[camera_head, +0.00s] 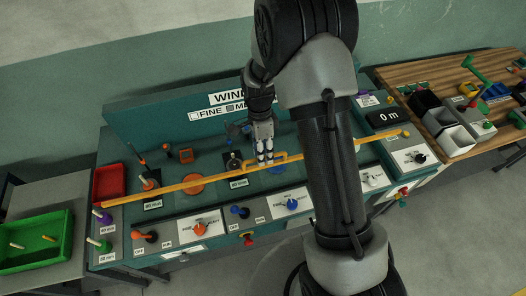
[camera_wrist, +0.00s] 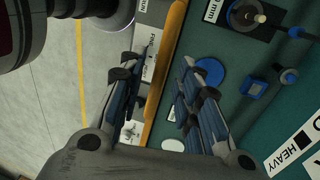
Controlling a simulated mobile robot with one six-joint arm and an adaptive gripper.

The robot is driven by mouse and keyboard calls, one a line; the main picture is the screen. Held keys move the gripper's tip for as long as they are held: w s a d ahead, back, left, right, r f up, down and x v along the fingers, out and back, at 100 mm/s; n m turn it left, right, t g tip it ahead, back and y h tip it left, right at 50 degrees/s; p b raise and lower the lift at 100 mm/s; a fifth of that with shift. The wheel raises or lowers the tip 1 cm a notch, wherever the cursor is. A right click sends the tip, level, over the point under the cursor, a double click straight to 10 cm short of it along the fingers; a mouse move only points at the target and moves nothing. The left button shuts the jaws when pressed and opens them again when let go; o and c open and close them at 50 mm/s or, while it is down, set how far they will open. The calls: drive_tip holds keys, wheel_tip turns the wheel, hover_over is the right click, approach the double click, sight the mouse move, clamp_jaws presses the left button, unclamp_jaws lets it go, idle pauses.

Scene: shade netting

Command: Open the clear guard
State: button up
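A long orange bar (camera_head: 225,178) runs across the front of the teal console, with a small raised orange handle (camera_head: 284,156) near its middle. It looks like the edge of the clear guard; the see-through panel itself is hard to make out. My gripper (camera_head: 265,158) points down just beside the handle, at the bar's middle. In the wrist view my gripper (camera_wrist: 158,75) has its two blue-padded fingers spread apart. The orange bar (camera_wrist: 165,65) passes between them in the picture. Contact cannot be told, and nothing is seen clamped.
The teal console (camera_head: 135,120) carries several knobs and levers. A red tray (camera_head: 110,170) is at its left end and a display reading 0 m (camera_head: 388,117) at its right. A green tray (camera_head: 62,240) is on the left side table. A wooden table (camera_head: 440,70) with parts stands right.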

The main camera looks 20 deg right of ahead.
clamp_jaws()
idle(0.3)
idle(0.5)
